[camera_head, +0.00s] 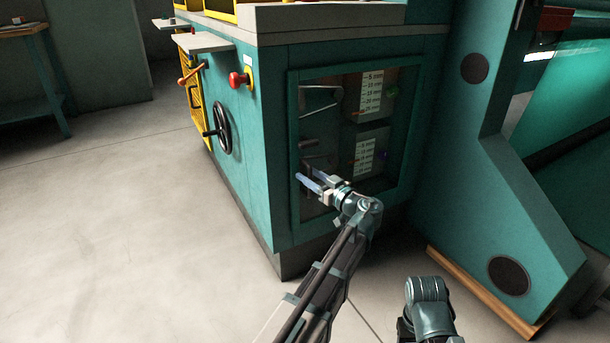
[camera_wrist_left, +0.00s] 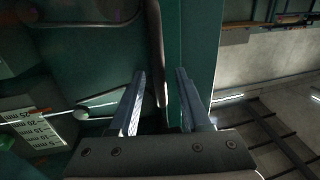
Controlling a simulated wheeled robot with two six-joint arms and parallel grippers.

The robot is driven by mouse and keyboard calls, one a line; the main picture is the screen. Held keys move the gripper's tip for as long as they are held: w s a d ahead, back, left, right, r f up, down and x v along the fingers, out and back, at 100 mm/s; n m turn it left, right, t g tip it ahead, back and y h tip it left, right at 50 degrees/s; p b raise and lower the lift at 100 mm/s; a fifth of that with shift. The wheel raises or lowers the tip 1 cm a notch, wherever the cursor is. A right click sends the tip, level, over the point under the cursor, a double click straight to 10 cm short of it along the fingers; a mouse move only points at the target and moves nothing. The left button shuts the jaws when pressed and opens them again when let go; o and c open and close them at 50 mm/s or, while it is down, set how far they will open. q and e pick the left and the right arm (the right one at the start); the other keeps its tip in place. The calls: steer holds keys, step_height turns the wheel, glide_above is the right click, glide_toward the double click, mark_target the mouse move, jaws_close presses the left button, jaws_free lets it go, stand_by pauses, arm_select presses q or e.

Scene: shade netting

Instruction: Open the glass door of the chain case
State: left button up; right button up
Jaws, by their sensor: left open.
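The chain case's glass door (camera_head: 340,115) is a dark pane in a teal frame on the front of the green machine. It looks shut. Behind the glass are pale plates with mm markings (camera_head: 371,97). My left gripper (camera_head: 308,180) is at the lower left part of the door, fingers pointing at its left edge. In the left wrist view the gripper (camera_wrist_left: 161,75) is open, and a slim curved bar (camera_wrist_left: 156,50), apparently the door handle, runs between the fingers. I cannot tell whether they touch it. Only a link of my right arm shows; its gripper is out of view.
A black handwheel (camera_head: 222,128), a red button (camera_head: 237,79) and an orange-handled lever (camera_head: 191,74) are on the machine's left side. A large green side frame (camera_head: 500,190) stands close on the right. The floor (camera_head: 110,230) at left is clear.

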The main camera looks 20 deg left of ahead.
arm_select(q)
jaws_close()
stand_by(1.4)
